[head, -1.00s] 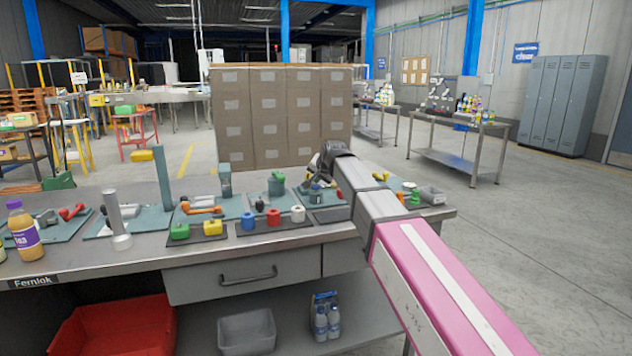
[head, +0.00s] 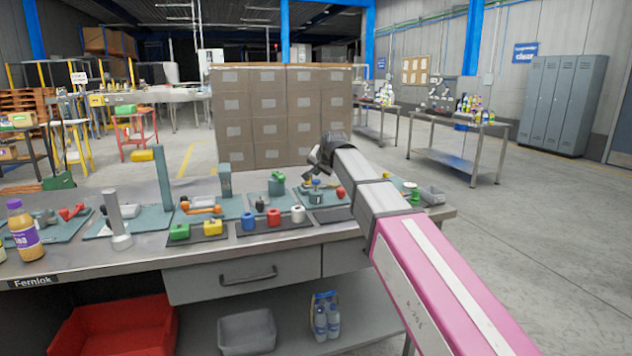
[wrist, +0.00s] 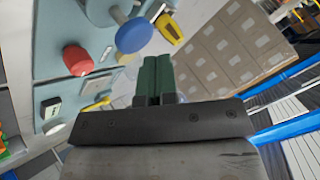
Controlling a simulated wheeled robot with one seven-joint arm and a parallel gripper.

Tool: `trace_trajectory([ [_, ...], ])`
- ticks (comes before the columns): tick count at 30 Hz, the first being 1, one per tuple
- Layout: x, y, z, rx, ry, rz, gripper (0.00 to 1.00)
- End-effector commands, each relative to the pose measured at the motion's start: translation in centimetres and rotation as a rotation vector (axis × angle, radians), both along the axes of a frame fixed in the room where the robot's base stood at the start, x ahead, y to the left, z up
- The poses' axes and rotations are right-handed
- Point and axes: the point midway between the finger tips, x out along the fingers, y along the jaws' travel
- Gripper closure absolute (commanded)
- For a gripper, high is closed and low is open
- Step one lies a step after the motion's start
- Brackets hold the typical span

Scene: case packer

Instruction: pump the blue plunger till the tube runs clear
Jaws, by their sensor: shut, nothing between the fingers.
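The blue plunger (head: 316,182) tops a small teal-grey fixture on a mat near the right part of the bench. In the wrist view its round blue head (wrist: 135,33) sits on a pale stem, just beyond and to the left of my fingertips. My gripper (head: 307,178) is above the bench close to this fixture. In the wrist view its green fingers (wrist: 153,66) are together with nothing between them. They look apart from the plunger. I cannot make out the tube or its contents.
A red knob (wrist: 78,60) stands beside the plunger. A yellow-handled piece (wrist: 168,30) is also close. Red, blue and white pieces sit on a dark mat (head: 274,228) to the left. Stacked cartons (head: 280,115) stand behind the bench.

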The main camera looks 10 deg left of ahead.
Motion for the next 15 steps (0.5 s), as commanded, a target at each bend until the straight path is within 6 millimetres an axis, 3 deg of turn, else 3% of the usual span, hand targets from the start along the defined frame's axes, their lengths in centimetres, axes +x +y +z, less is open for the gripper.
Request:
trace_trajectory([
  [15, 0.05, 0.02, 0.74, 0.001, -0.001, 0.0, 1.0],
])
